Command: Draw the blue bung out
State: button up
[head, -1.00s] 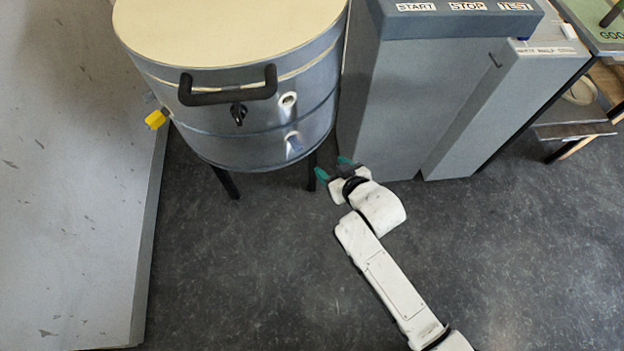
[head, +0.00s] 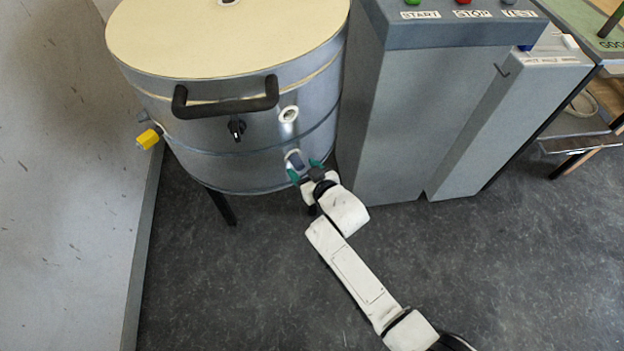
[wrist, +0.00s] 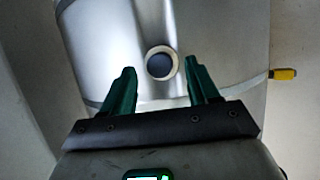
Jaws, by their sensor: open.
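The blue bung (head: 294,159) shows as a small blue-grey spot low on the front of the metal drum (head: 245,165). In the wrist view the bung (wrist: 160,64) is a dark blue-grey disc inside a pale ring on the drum's curved wall. My gripper (head: 305,170) is at the drum's lower front, close to the bung. In the wrist view my gripper (wrist: 163,78) is open, with one green finger on each side of the ring and nothing between them. I cannot tell how much depth separates the fingertips from the bung.
The drum carries a black handle (head: 225,104), a black knob (head: 237,128), an upper white-ringed port (head: 289,114) and a yellow-ended fitting (head: 148,138) at its left. A grey cabinet (head: 400,130) stands close on the right. Dark floor (head: 230,290) lies open in front.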

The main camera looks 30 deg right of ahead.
jog(key=shift+x, duration=0.8)
grip_shut()
dwell(0.4)
jog(key=shift+s, duration=0.7)
dwell(0.5)
jog(key=s+p, duration=0.2)
jog(key=s, duration=0.7)
jog(key=shift+s+d, duration=0.3)
jog(key=shift+d, duration=0.15)
dwell(0.9)
